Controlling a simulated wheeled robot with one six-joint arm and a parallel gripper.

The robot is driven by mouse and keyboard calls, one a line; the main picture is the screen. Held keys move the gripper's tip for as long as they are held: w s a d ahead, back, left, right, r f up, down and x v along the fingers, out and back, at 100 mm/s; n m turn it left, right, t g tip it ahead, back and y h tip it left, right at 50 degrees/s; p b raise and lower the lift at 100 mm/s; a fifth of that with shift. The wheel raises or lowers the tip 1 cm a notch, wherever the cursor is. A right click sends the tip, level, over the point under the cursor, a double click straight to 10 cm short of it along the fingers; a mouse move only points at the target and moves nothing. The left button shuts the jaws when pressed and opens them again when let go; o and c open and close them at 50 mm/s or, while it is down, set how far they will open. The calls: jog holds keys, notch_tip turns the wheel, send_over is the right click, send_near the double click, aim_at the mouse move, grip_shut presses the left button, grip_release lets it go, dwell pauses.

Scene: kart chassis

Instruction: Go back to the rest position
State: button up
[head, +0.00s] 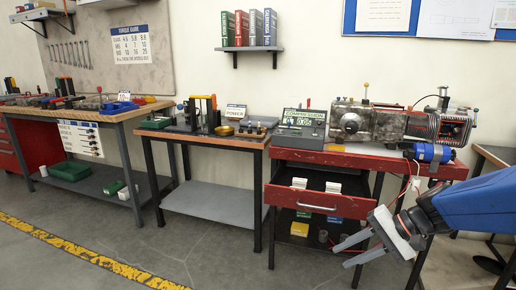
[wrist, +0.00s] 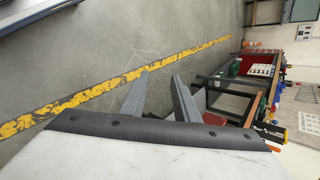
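My gripper (head: 340,257) is at the lower right of the head view, on the end of my blue arm, in front of the red bench (head: 368,160). Its two grey fingers point left and stand apart with nothing between them. In the wrist view my gripper (wrist: 157,80) shows the same gap, with bare floor and the yellow line behind it. It touches nothing that I can see.
The red bench's drawer (head: 315,199) is pulled open near my gripper. A middle table (head: 205,137) and a wooden workbench (head: 85,113) stand to the left. A small grey-topped table (head: 493,153) is at the right edge. The floor with the yellow line (head: 90,256) is clear.

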jog(key=s+d+n+t+h, duration=0.1)
jog(key=s+d+n+h, duration=0.1)
jog(key=s, duration=0.5)
jog(key=s+d+r+n+t+h, duration=0.1)
jog(key=s+d+n+h, duration=0.1)
jog(key=s+n+h, duration=0.3)
jog(key=shift+s+d+r+h, duration=0.2)
jog(key=shift+s+d+h, duration=0.2)
jog(key=shift+s+h, duration=0.75)
jog(key=shift+s+y, duration=0.15)
jog(key=shift+y, duration=0.1)
dwell(1.1)
